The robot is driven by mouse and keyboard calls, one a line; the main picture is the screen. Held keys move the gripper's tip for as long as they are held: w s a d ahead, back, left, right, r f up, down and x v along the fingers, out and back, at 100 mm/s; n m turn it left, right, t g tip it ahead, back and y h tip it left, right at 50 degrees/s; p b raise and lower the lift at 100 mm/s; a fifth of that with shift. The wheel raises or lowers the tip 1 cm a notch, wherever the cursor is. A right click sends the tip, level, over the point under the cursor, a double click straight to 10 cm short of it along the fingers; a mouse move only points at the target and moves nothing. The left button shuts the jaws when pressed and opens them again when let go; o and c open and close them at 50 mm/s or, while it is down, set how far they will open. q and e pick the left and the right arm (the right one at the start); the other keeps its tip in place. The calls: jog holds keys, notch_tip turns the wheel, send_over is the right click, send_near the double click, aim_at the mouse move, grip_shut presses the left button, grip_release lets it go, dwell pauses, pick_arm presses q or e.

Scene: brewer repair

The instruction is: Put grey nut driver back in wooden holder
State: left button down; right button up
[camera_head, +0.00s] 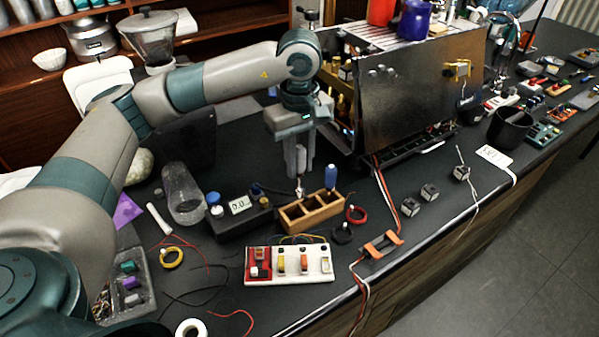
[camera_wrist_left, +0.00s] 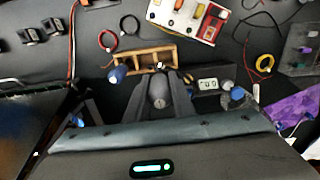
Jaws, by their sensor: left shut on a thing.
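The wooden holder (camera_head: 325,215) is a small open box with compartments on the dark bench. A blue-handled driver (camera_head: 331,178) stands upright at its right back end. My left gripper (camera_head: 301,172) points down just above the holder and is shut on the grey nut driver (camera_head: 299,188), held upright. The driver's metal lower end is over the holder's middle-left part; I cannot tell whether it is inside a compartment. In the left wrist view the grey handle (camera_wrist_left: 158,92) sits between the fingers, with the holder (camera_wrist_left: 146,55) just beyond. My right gripper is not in view.
A black meter box (camera_head: 240,222) stands close left of the holder, and a white switch panel (camera_head: 315,265) lies in front. Red (camera_head: 356,214) and black wire rings lie at its right. The espresso machine (camera_head: 410,95) stands behind. A clear jar (camera_head: 183,190) is further left.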

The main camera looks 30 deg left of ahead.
aim_at(299, 188)
pick_arm(q)
jog(key=shift+f+p, duration=0.45)
jog(key=shift+p, duration=0.05)
notch_tip(299, 188, down, 3)
jog(key=shift+r+p, duration=0.15)
jog(key=shift+p, duration=0.65)
jog(key=shift+f, duration=0.2)
jog(key=shift+f+b, duration=0.2)
jog(key=shift+b, duration=0.15)
jog(key=shift+f+b, duration=0.3)
jog(key=shift+b, duration=0.2)
